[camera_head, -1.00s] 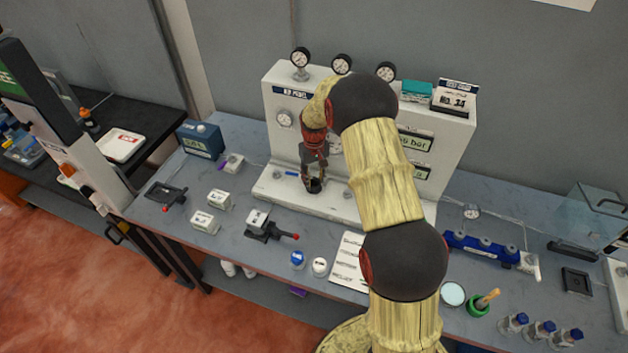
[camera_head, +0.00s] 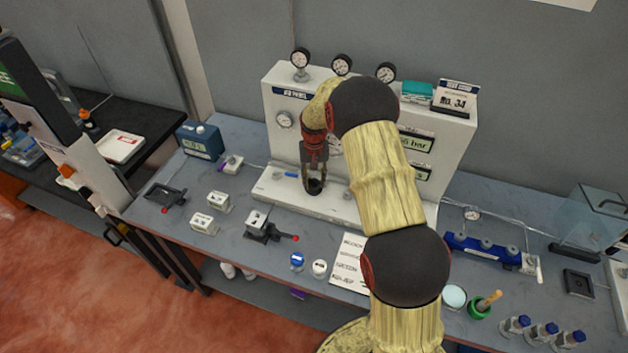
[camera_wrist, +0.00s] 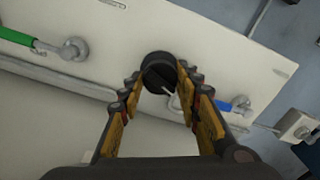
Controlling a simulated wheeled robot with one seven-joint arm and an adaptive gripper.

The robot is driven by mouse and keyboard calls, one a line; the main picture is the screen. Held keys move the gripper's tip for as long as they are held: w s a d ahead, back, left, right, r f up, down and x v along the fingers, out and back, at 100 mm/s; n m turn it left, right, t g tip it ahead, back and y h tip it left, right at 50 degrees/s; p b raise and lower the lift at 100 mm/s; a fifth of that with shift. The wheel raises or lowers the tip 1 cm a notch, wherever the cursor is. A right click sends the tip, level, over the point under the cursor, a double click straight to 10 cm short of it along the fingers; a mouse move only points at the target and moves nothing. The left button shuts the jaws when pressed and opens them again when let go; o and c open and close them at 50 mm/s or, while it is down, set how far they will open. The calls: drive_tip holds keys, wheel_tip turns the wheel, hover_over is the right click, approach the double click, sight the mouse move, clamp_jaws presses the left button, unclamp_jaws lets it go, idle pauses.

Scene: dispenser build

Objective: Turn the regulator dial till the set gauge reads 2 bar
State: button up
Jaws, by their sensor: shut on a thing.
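The black regulator dial (camera_wrist: 158,72) sits on the pale base of the panel stand, with a light mark on its face. In the head view the dial (camera_head: 314,187) is partly hidden by the fingers. My gripper (camera_head: 313,184) points down at it, and the fingers (camera_wrist: 159,80) are shut on its sides. A round gauge (camera_head: 285,120) is on the panel face; its needle is too small to read. A display (camera_head: 416,143) ends in "bar", its left part hidden by my arm. I cannot tell which gauge is the set gauge.
Three gauges, including this one (camera_head: 300,58), stand along the panel top. A green-handled valve (camera_wrist: 20,38) and a blue-handled valve (camera_wrist: 237,104) flank the dial. White blocks (camera_head: 219,199) and a black clamp (camera_head: 262,229) lie in front. Bare bench shows around them.

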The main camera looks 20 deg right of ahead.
sight(314, 180)
drive_tip(key=o, duration=1)
drive_tip(key=shift+o, duration=0.8)
wheel_tip(314, 180, up, 12)
